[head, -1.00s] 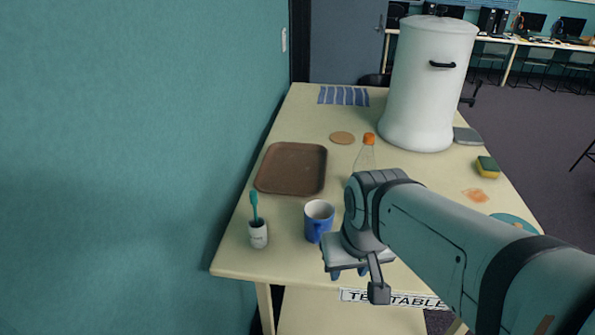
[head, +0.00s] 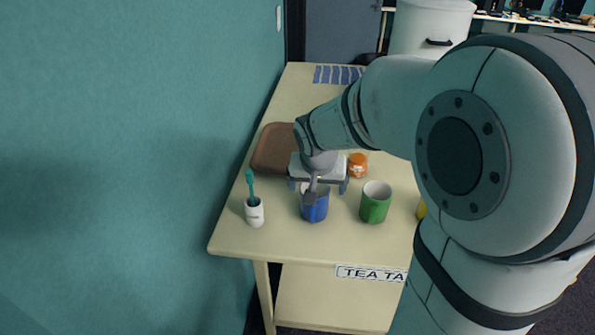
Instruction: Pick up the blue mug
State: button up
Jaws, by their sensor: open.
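The blue mug (head: 316,210) stands upright near the front edge of the cream table, in the head view. My gripper (head: 318,190) is open and sits right above and behind the mug, its palm bar level. Part of the gripper covers the mug's rim and upper side. The mug's handle cannot be made out, and I cannot tell whether the fingers touch the mug.
A white cup with a teal toothbrush (head: 254,211) stands left of the mug. A brown tray (head: 270,150) lies behind. My arm hides the table's right side.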

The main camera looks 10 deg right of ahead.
aim_at(318, 213)
jog(key=x, duration=0.8)
jog(key=shift+w+a+f, duration=0.1)
jog(key=shift+a, duration=0.25)
jog(key=shift+c, duration=0.3)
jog(key=c, duration=1.2)
